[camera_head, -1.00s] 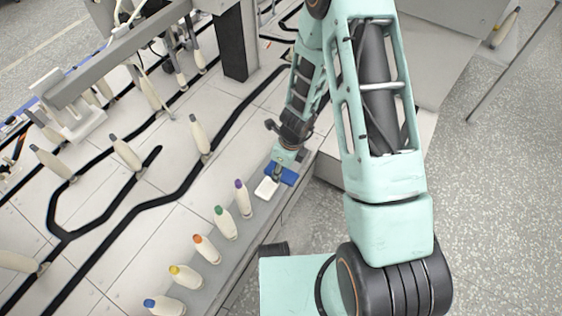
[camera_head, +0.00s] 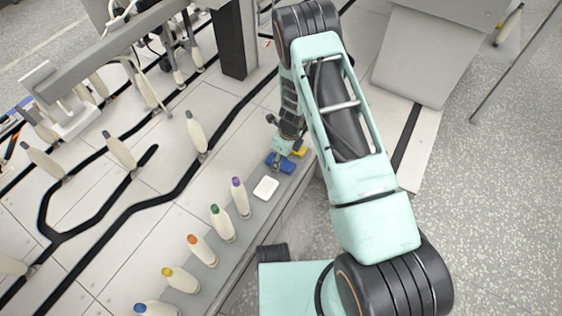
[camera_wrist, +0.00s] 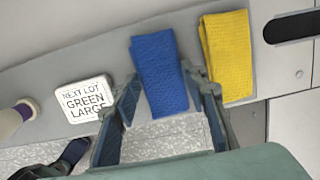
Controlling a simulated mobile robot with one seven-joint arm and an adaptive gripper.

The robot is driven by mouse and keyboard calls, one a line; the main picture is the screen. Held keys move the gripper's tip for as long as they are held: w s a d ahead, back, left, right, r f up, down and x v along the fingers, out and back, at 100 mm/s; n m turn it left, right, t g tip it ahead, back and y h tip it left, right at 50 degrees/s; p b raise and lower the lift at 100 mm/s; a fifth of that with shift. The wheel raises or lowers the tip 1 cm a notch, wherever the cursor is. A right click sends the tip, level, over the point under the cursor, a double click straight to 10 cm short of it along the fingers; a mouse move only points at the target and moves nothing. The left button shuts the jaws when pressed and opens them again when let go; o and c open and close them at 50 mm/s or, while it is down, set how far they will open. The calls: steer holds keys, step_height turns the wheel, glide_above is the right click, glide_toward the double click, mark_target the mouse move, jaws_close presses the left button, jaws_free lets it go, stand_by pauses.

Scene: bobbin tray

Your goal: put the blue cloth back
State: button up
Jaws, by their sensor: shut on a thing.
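The blue cloth (camera_head: 287,167) is a flat folded rectangle over the grey ledge, beside the yellow cloth (camera_head: 299,151). In the wrist view the blue cloth (camera_wrist: 160,75) lies between the fingertips of my gripper (camera_wrist: 163,88), with the yellow cloth (camera_wrist: 226,55) to its right and a narrow gap between them. My gripper (camera_head: 278,158) is shut on the blue cloth. I cannot tell whether the cloth touches the ledge.
A white card (camera_wrist: 86,97) reading "NEXT LOT GREEN LARGE" lies left of the blue cloth; it also shows in the head view (camera_head: 266,188). Several bobbins with coloured tips, such as the purple one (camera_head: 240,198), stand along the grey ledge (camera_head: 262,212). Floor shows beyond its edge.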

mark_target(285, 164)
steer(key=o, duration=1)
steer(key=r+p, duration=0.1)
steer(key=r, duration=0.3)
steer(key=d+r+p, duration=0.1)
steer(key=r+p, duration=0.1)
steer(key=r, duration=0.2)
steer(key=s+r+p, duration=0.1)
steer(key=r, duration=0.3)
steer(key=shift+d, duration=0.25)
steer(key=shift+w, duration=0.1)
